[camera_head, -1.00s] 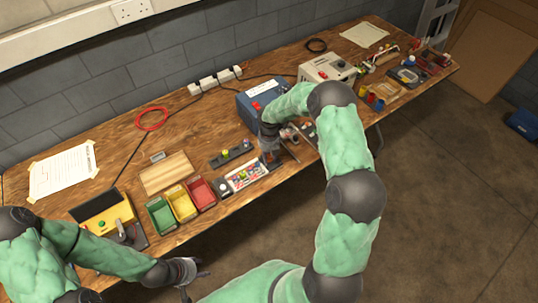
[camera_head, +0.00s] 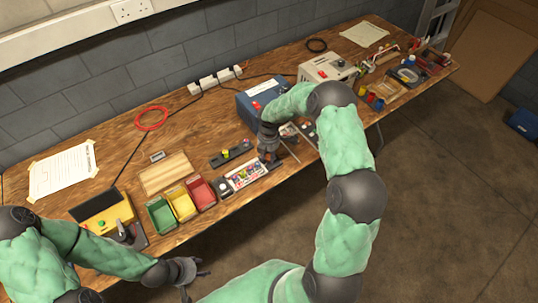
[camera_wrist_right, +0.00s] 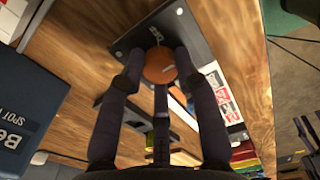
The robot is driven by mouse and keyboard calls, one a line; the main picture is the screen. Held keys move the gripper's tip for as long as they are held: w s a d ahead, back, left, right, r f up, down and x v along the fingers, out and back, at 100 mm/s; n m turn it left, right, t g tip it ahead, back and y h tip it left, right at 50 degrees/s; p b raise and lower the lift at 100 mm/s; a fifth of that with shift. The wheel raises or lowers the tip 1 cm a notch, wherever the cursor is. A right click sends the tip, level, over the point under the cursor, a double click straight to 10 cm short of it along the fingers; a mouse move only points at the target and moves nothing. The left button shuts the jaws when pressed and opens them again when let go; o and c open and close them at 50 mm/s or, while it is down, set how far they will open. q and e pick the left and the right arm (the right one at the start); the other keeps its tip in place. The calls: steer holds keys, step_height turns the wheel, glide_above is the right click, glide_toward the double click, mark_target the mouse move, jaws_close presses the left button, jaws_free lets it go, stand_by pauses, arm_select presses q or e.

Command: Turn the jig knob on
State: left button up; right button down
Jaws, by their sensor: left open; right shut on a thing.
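The jig knob is a round orange-brown knob (camera_wrist_right: 159,66) on a dark plate (camera_wrist_right: 185,25) with small white lettering, seen in the right wrist view. My right gripper (camera_wrist_right: 158,72) is shut on the knob, one finger on each side. In the head view, my right gripper (camera_head: 268,160) points down at the bench's front part and hides the knob. My left gripper (camera_head: 196,277) is open and empty, off the bench's front edge at the lower left.
A blue box (camera_head: 252,112) stands behind the right gripper. Green, yellow and red bins (camera_head: 202,194) and a white card with coloured marks (camera_head: 246,174) lie to its left. A dark strip with a yellow part (camera_head: 233,153) lies near. A grey-white box (camera_head: 326,70) stands further right.

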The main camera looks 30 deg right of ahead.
mark_target(269, 156)
steer(key=m+b, duration=0.1)
steer(key=m, duration=0.5)
steer(key=shift+f, duration=0.1)
steer(key=m+b, duration=0.1)
steer(key=m, duration=0.5)
stand_by(0.4)
steer(key=c, duration=0.9)
jaws_free()
step_height(269, 156, up, 12)
